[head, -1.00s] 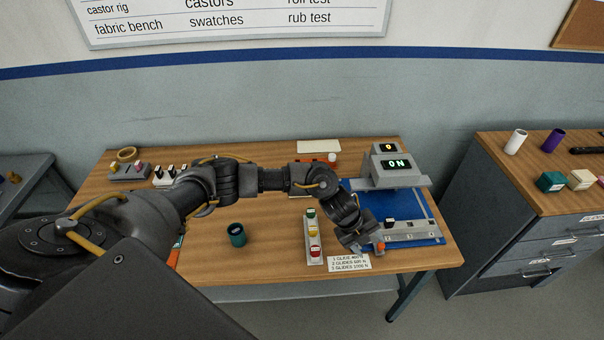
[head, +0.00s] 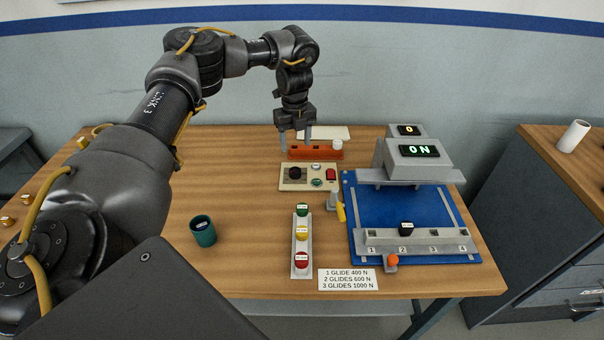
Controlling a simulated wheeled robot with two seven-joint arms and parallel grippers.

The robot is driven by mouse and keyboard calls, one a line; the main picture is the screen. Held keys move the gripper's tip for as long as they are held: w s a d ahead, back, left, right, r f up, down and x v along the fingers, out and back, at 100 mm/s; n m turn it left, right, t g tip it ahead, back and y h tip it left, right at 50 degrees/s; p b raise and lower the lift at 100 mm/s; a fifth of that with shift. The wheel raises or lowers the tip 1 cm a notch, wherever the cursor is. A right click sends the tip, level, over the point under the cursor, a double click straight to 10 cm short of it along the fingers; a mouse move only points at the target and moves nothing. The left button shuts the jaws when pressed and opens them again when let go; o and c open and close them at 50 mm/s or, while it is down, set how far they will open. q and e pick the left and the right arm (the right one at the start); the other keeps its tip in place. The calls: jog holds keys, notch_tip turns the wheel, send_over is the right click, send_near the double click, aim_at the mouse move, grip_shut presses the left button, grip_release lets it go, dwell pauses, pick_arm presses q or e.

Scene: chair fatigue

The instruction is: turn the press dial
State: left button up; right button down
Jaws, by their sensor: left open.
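The control panel (head: 322,178) is a beige box on the table, with a black round dial (head: 296,173) at its left, a green button (head: 317,183) and a red switch (head: 331,174). My left gripper (head: 296,146) points down with its fingers apart and empty, above and behind the dial in the picture, apart from it. The press (head: 410,160) stands to the right on a blue base (head: 385,205); its displays read "0" and "0N". A black glide (head: 406,228) sits at slot 2 of the numbered grey fixture (head: 440,238). My right gripper is not in view.
The table's left middle is clear.

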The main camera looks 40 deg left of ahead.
aim_at(295, 170)
pick_arm(q)
notch_tip(295, 170, down, 9)
jog(key=shift+s+a+r+p, duration=0.1)
jog(key=shift+a+p, duration=0.05)
jog(key=shift+p, duration=0.65)
jog(key=shift+f, duration=0.95)
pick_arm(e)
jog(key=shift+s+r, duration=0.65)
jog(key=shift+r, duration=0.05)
pick_arm(q)
jog(key=c, duration=1)
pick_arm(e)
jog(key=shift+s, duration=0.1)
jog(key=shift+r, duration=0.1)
